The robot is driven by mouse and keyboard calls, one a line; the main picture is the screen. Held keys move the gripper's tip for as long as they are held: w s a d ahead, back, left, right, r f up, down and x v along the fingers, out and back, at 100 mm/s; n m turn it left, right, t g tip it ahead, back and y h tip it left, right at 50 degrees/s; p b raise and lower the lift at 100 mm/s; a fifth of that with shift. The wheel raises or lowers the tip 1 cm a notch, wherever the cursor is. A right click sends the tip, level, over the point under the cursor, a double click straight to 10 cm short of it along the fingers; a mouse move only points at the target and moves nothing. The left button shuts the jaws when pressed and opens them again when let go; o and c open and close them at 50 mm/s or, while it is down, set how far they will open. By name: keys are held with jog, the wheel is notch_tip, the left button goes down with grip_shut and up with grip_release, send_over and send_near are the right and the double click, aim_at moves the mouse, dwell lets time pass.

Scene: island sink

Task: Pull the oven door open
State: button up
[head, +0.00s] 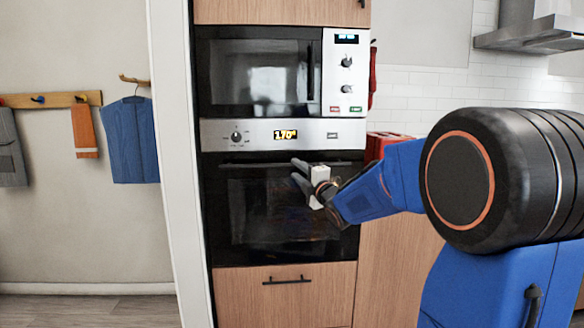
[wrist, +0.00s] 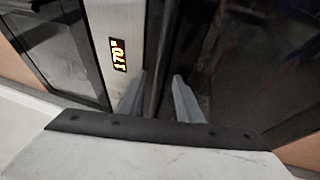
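The oven (head: 270,210) is built into the cabinet below the microwave, and its black glass door looks closed. Its handle (head: 255,164) is a dark horizontal bar along the door's top edge. My gripper (head: 297,172) is in front of the handle's right half, with its two fingers apart, one above the other. In the wrist view the handle (wrist: 156,60) runs between the two fingers of my gripper (wrist: 158,80), with a gap visible to the right finger. I cannot tell whether either finger touches the bar. The fingers hide part of the handle.
A microwave (head: 260,75) sits above the oven's control panel, whose display (head: 285,135) reads 170°. A wooden drawer (head: 283,292) is below. A white wall edge (head: 172,150) stands close on the left. A red object (head: 378,143) is on the counter to the right.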

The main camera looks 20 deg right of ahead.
aim_at(293, 167)
jog(key=shift+x, duration=2.25)
grip_shut()
